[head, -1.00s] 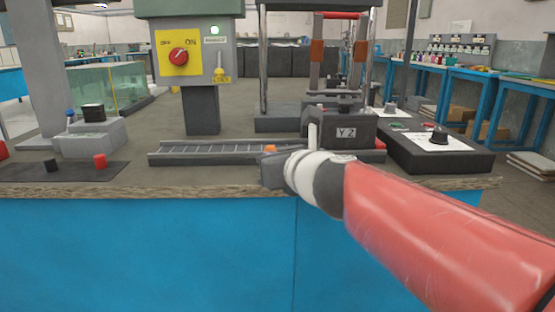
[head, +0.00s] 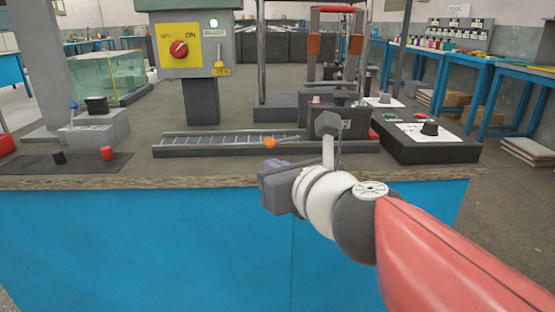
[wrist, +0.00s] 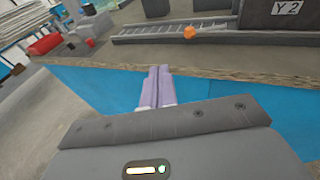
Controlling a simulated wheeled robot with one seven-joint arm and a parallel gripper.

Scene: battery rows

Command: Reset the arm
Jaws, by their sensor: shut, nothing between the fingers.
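My gripper (head: 274,166) is at the end of my red and white arm, in front of the bench edge in the head view. In the wrist view its two pale lilac fingers (wrist: 155,88) lie together, shut with nothing between them, just over the bench's front edge. The grey rail tray (head: 180,152) with ladder-like slots lies on the bench beyond the gripper, apart from it. An orange ball (head: 269,143) sits at the tray; it also shows in the wrist view (wrist: 190,32).
A switch box (head: 195,45) with a red knob stands behind the tray. A dark block (head: 347,122) and a control box (head: 428,145) are at the right. A dark mat (head: 85,162) with a red and a black piece lies at the left. The bench front (head: 130,240) is blue.

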